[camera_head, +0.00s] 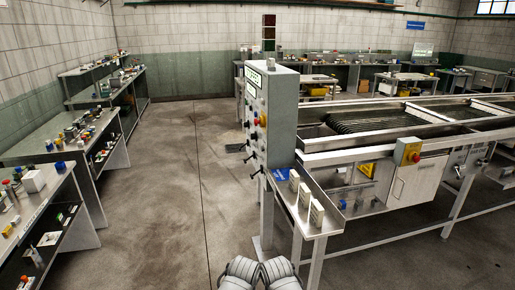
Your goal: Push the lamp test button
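A tall grey control cabinet (283,115) stands near the middle, at the near end of the roller machine. Its control face is turned to the left and seen at a steep angle. Labels are too small to read, so I cannot tell which control is the lamp test button. Two grey rounded parts of my own arms show at the bottom edge, below and apart from the cabinet. No gripper fingers are visible.
The concrete floor (175,190) left of the cabinet is clear. Cluttered benches (70,140) line the left wall. A metal shelf (318,226) with several upright pale boxes juts out right of the cabinet. The roller machine (420,120) fills the right, with a yellow-backed red button (407,152).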

